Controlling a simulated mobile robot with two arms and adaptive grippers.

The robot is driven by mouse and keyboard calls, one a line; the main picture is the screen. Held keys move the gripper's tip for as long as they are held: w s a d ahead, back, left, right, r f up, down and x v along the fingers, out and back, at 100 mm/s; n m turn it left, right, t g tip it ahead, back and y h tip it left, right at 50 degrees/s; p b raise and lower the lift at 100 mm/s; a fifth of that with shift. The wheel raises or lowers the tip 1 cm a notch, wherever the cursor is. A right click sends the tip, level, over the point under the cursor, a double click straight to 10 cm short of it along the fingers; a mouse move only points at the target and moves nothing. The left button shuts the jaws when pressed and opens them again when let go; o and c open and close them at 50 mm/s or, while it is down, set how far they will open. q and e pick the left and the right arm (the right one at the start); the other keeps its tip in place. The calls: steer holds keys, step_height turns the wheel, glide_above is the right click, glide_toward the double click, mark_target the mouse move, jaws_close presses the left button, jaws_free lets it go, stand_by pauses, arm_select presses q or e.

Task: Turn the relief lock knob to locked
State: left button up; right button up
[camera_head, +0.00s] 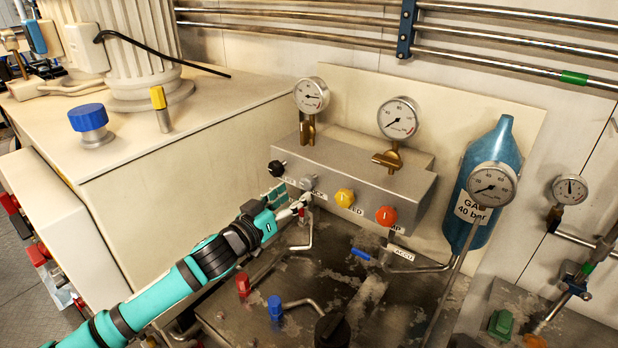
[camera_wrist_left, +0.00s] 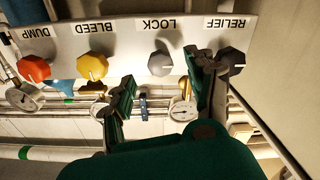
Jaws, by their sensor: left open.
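The grey lock knob (camera_head: 308,182) sits on the front of a metal manifold block, between a black knob and a yellow knob. In the left wrist view, which is upside down, the grey knob (camera_wrist_left: 161,65) is under the LOCK label (camera_wrist_left: 161,24). Its pointer direction is too small to tell. My left gripper (camera_head: 288,198) is open and empty just in front of the block. In the wrist view its two fingers (camera_wrist_left: 165,86) spread to either side of the grey knob, with no contact visible. One finger partly overlaps the black relief knob (camera_wrist_left: 232,63). My right gripper is not in view.
The yellow bleed knob (camera_head: 345,197) and orange dump knob (camera_head: 386,215) are to the right on the block. Gauges (camera_head: 398,118) stand above it. Below are pipes, a red cap (camera_head: 243,284) and a blue cap (camera_head: 275,308). A blue bottle (camera_head: 483,170) stands at right.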

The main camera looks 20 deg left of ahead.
mark_target(305, 186)
arm_select(q)
steer(key=x, duration=0.3)
steer(key=shift+w+d+r+p, duration=0.1)
steer(key=shift+w+r+p, duration=0.15)
steer(key=shift+p, duration=0.15)
steer(key=shift+x, duration=1.15)
steer(key=shift+w+d+f+p, duration=0.2)
steer(key=shift+w+p, duration=0.1)
steer(key=shift+w, duration=0.1)
jaws_close()
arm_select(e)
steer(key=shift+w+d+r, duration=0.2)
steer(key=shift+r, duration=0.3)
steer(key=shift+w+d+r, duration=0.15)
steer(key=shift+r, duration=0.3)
